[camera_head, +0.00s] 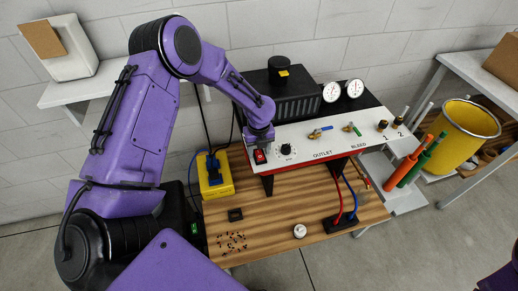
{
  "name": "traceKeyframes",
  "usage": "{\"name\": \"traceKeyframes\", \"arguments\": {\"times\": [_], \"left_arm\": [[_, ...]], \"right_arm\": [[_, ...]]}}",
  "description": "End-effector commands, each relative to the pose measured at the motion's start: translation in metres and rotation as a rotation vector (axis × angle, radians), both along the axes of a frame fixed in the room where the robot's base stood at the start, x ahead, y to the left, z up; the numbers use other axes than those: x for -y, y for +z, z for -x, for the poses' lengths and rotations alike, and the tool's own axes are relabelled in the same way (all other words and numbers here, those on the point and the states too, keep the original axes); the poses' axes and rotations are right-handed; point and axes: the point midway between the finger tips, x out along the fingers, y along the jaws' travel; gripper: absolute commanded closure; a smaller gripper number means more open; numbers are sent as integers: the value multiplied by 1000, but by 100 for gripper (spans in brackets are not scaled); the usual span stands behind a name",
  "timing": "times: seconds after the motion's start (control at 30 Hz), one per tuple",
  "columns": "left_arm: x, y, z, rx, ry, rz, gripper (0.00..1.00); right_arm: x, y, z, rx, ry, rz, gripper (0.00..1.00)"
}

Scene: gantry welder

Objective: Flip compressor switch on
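The compressor panel (330,141) is a white sloped face with a red lower edge, on a wooden table in the head view. A red switch (260,156) sits at its left end, beside a black knob (287,149). My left arm reaches over from the left, and my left gripper (260,139) points down right at the switch, just above or touching it; I cannot tell which. The fingers are small and dark, and whether they are open or shut does not show. Whether the switch is on or off is not clear. My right gripper is out of view.
Two gauges (343,91) stand behind the panel, with blue- and green-handled valves on it. A yellow box (215,176) with a blue plug is left of the panel.

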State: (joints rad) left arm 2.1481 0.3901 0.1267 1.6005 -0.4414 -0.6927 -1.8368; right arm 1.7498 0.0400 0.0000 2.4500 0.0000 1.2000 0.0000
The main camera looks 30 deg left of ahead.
Motion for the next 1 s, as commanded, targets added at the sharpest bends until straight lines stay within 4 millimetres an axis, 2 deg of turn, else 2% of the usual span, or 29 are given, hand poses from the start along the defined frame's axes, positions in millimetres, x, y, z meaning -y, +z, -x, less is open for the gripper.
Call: {"name": "traceKeyframes", "arguments": {"times": [0.17,0.4,0.6,0.73,1.0], "left_arm": [[0,12,-1,5,0,0,47],[2,67,0,6,0,1,47],[2,99,1,3,0,0,47],[3,106,2,0,0,0,47],[3,106,2,0,0,0,47]], "right_arm": [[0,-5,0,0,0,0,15],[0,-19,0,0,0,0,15],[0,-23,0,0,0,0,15],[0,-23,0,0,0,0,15],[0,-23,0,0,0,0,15]]}}
